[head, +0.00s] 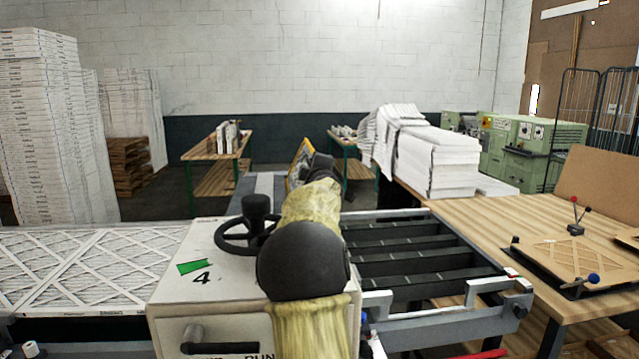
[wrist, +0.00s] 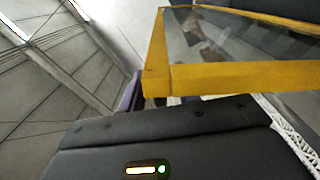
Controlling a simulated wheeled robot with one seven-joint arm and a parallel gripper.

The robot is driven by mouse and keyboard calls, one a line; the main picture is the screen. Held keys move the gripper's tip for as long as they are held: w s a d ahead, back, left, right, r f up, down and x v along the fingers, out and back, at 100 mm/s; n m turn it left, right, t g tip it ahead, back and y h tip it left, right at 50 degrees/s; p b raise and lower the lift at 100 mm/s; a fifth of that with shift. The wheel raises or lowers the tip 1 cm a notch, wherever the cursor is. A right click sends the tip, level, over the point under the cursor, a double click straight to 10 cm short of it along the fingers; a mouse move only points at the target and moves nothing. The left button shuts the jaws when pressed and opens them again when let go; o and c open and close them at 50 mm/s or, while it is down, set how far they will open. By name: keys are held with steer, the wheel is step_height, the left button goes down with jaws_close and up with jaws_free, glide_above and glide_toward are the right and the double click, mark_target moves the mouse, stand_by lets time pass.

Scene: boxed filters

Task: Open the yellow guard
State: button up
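The yellow guard (head: 299,160) shows in the head view as a small tilted yellow-edged panel just beyond my arm, mostly hidden by it. In the wrist view the guard's yellow frame (wrist: 230,77) fills the upper right, with a clear pane inside it. My gripper's dark body (wrist: 160,145) spans the bottom of the wrist view, close to the frame's near corner. Its fingertips are out of sight, so I cannot tell whether they touch the frame. In the head view my arm hides most of the gripper.
A white cabinet (head: 215,265) with a black handwheel (head: 245,235) stands by my arm. Pleated filters (head: 85,260) lie at left; tall white stacks (head: 45,130) stand behind.

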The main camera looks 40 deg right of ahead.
steer(key=b+v, duration=0.6)
steer(key=v, duration=1)
steer(key=shift+s, duration=0.25)
